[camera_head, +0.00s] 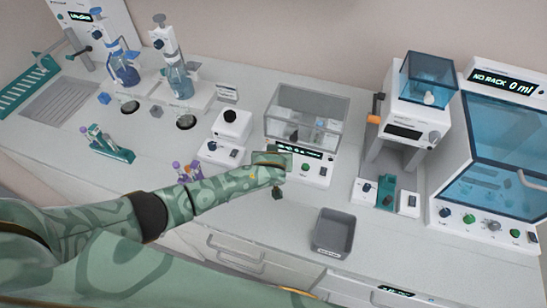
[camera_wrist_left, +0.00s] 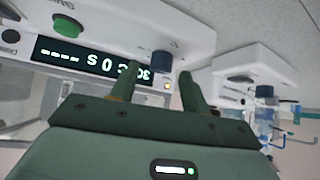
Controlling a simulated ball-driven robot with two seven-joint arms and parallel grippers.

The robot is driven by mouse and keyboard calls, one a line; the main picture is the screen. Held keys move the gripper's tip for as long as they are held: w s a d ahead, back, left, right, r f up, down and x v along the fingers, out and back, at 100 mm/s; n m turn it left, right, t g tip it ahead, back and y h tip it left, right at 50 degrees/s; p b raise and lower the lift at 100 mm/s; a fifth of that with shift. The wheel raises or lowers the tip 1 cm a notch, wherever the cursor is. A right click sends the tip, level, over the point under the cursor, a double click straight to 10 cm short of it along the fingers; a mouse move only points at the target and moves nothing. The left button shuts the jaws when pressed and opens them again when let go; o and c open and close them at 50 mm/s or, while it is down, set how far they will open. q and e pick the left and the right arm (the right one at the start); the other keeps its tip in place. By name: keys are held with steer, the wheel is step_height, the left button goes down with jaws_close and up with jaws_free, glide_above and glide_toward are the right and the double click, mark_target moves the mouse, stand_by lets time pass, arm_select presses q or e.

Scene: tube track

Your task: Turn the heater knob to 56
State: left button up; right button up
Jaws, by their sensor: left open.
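The heater (camera_head: 316,174) is a white unit with a clear box on top, a lit display and a row of controls. Its display in the left wrist view (camera_wrist_left: 95,63) appears upside down and reads about 30 C and 0 S. The dark blue heater knob (camera_wrist_left: 161,62) sits beside the display; in the head view my arm hides it. My left gripper (camera_wrist_left: 158,78) is open, its two dark green fingers on either side of the knob in the picture. I cannot tell whether they touch it. My left gripper (camera_head: 283,161) also covers the panel's left part in the head view.
A grey tray (camera_head: 334,233) lies in front of the heater. A white device with a black top (camera_head: 231,124) stands left of it. A teal tube rack (camera_head: 112,147) is farther left. Right are a blue-lidded device (camera_head: 411,120) and a large blue-windowed cabinet (camera_head: 495,150).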

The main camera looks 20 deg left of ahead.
arm_select(q)
steer(key=shift+w+a+f, duration=0.1)
steer(key=shift+w+f, duration=0.4)
steer(key=shift+f, duration=0.05)
steer(key=c, duration=1)
